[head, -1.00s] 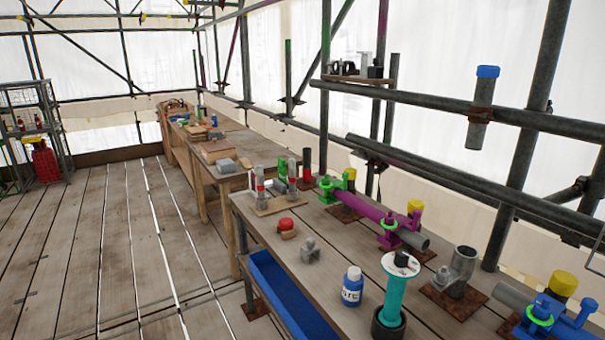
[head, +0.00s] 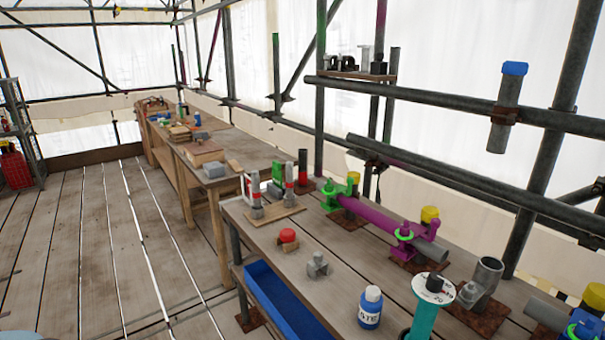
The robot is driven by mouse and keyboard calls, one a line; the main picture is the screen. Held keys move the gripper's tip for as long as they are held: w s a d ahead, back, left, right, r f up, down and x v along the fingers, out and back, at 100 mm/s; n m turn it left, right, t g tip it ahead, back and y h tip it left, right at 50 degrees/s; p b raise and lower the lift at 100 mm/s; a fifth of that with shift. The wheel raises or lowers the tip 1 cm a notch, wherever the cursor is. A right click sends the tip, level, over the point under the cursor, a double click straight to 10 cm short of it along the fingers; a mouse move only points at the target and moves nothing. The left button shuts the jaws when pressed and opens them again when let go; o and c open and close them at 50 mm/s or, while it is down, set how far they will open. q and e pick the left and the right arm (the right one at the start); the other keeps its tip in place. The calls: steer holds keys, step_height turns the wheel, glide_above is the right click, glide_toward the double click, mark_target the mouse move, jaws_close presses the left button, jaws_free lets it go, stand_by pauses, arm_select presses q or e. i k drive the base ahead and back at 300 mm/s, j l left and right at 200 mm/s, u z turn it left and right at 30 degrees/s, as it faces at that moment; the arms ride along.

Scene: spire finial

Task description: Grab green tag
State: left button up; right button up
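No thing in the head view can be clearly told to be a green tag. A small green upright piece (head: 279,173) stands among grey and red cylinders at the wooden holder (head: 275,217) on the near bench. A green clamp (head: 336,192) sits at the far end of a purple pipe (head: 372,218). A green ring (head: 403,236) is around that pipe's near end. Another green ring shows at a blue fitting (head: 583,328) at the lower right, partly cut off. Neither of my grippers is in view.
Scaffold poles stand behind. The plank floor at left is clear.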

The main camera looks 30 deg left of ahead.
mark_target(277, 175)
steer(key=i+j+z, duration=0.2)
steer(key=j, duration=0.35)
steer(key=j+z, duration=0.2)
steer(key=j, duration=0.4)
steer(key=i+j+z, duration=0.2)
steer(key=j, duration=2.25)
steer(key=i+z, duration=0.05)
